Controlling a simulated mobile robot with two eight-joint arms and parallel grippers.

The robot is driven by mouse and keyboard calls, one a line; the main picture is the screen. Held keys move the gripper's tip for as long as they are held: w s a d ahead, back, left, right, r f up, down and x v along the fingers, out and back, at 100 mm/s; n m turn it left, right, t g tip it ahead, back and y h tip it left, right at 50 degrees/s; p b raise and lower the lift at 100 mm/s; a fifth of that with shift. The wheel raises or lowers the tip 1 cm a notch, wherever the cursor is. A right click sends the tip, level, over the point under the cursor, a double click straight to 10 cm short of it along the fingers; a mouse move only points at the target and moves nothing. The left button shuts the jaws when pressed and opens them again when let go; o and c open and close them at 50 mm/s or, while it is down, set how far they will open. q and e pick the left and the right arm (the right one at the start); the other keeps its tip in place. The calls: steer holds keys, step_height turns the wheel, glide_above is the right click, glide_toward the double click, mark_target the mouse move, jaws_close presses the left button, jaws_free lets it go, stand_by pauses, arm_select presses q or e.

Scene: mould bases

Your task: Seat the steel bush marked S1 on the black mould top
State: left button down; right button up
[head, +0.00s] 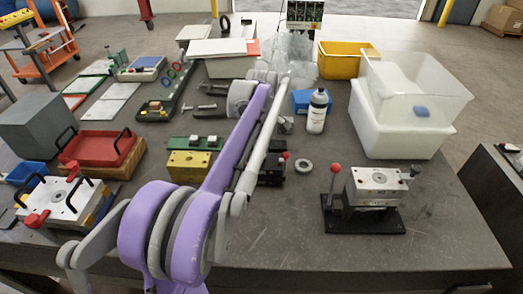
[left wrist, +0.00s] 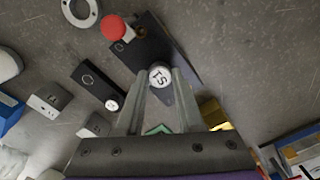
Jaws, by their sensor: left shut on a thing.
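The steel bush (left wrist: 160,77), a round pale piece with the S1 mark facing the camera, is between the fingertips of my left gripper (left wrist: 160,84) in the left wrist view. The gripper is shut on it. A black block (left wrist: 128,48) with a red knob (left wrist: 113,27), which looks like the black mould top, lies beyond the bush. The bush overlaps its edge in the picture; I cannot tell whether they touch. In the head view the black block (head: 272,172) is partly hidden by my purple and grey arm, and the bush is hidden. My right gripper is not in view.
A loose steel ring (head: 303,166) lies right of the black block. A yellow block (head: 190,165) stands left of it. A steel block on a black stand (head: 365,216) with a red-knobbed lever is at the right. A white bottle (head: 317,112) stands behind. The front right table is clear.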

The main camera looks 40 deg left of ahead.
mark_target(262, 155)
arm_select(q)
steer(key=shift+f, duration=0.45)
stand_by(0.3)
steer(key=shift+c, duration=2.3)
jaws_free()
step_height(262, 155, up, 11)
steer(key=shift+p, duration=0.3)
steer(key=shift+f, duration=0.1)
